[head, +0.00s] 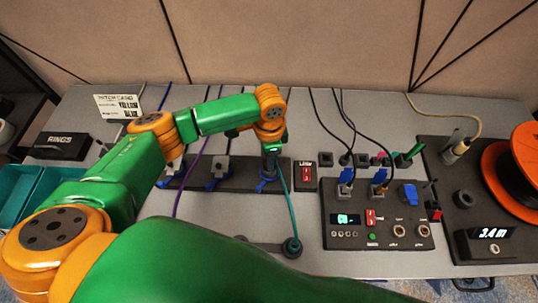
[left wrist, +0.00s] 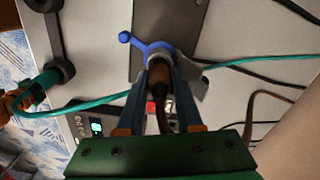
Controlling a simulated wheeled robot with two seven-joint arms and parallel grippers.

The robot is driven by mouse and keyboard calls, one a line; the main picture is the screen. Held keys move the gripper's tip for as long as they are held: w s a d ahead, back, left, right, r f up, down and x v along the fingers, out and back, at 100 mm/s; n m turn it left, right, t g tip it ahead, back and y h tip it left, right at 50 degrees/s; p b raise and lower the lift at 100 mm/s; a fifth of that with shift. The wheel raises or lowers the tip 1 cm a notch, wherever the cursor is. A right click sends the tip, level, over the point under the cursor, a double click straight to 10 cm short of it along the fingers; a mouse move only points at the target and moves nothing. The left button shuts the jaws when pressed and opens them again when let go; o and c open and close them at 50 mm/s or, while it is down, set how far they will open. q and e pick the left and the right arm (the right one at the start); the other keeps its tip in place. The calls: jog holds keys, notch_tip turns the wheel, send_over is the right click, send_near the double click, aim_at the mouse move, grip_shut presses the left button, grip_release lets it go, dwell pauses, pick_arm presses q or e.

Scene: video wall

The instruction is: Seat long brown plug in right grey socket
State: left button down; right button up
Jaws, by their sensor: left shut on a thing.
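My left gripper (head: 268,165) is shut on the brown plug (left wrist: 160,76), with its dark cable trailing back between the fingers in the left wrist view. The gripper is directly over the right grey socket (left wrist: 160,54), the rightmost of the row on a dark strip. This socket has a blue collar and lever (left wrist: 135,41). The plug's front end is at the socket's mouth; I cannot tell how deep it is. In the head view, the gripper hides the plug and most of the socket, and blue parts (head: 263,187) show below. My right gripper is not in view.
A teal cable (head: 283,205) passes close by to a dark ring clip (head: 291,248). A middle grey socket (head: 218,167) and a left one (head: 174,168) stand beside. A red switch (head: 306,174) and control panel (head: 375,228) are to the right. An orange reel (head: 510,170) is far right.

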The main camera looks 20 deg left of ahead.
pick_arm(q)
jog(key=shift+f, duration=0.25)
jog(key=shift+f, duration=0.3)
jog(key=shift+f, duration=0.45)
dwell(0.4)
jog(key=c, duration=0.5)
grip_release()
jog(key=shift+s, duration=0.1)
jog(key=shift+r, duration=0.15)
